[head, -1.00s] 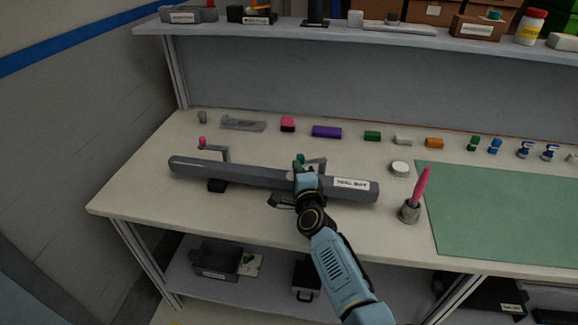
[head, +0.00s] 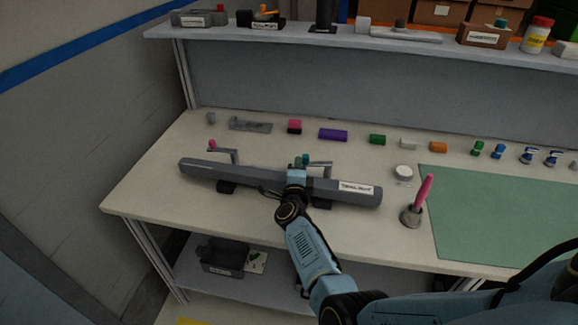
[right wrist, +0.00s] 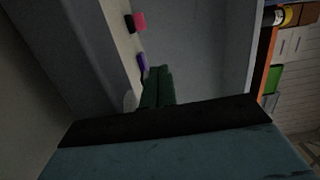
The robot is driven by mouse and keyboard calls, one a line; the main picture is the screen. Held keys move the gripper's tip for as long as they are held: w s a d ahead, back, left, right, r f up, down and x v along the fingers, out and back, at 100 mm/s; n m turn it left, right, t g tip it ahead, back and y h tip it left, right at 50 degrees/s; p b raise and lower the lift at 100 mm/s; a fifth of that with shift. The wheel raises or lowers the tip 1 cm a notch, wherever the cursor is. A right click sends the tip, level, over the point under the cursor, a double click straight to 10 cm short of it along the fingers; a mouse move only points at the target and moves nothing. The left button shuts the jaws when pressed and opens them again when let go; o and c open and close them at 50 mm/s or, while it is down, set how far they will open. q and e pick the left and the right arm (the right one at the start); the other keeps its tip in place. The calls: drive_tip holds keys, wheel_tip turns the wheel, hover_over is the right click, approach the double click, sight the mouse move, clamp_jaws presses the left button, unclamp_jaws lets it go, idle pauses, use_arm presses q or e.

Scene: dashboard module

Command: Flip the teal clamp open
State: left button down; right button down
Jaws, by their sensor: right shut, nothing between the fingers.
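A long grey bar (head: 250,180) labelled on its right part lies on the bench, with a clamp near each end. The teal clamp (head: 301,160) is the right one; its teal tip and grey arm show just behind the bar. The left clamp has a pink tip (head: 212,143). My right gripper (head: 297,174) is shut and empty, over the bar in front of the teal tip; its fingers hide part of the clamp, and I cannot tell if they touch it. My left gripper is not in view.
A pink-handled tool in a grey cup (head: 411,215) and a white round piece (head: 403,172) stand right of the bar, before a green mat (head: 480,220). Several small coloured blocks line the back. A loaded shelf (head: 350,38) spans above.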

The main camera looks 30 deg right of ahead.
drive_tip(key=shift+d, duration=0.1)
idle(0.3)
drive_tip(key=shift+s+a+p, duration=0.3)
drive_tip(key=shift+s+p, duration=0.15)
drive_tip(key=p+v, duration=0.4)
drive_tip(key=v, duration=0.7)
drive_tip(key=shift+s+a+p, duration=0.1)
drive_tip(key=shift+s+p, duration=0.05)
drive_tip(key=shift+p, duration=0.15)
drive_tip(key=shift+s+a, duration=0.3)
drive_tip(key=shift+s, duration=0.1)
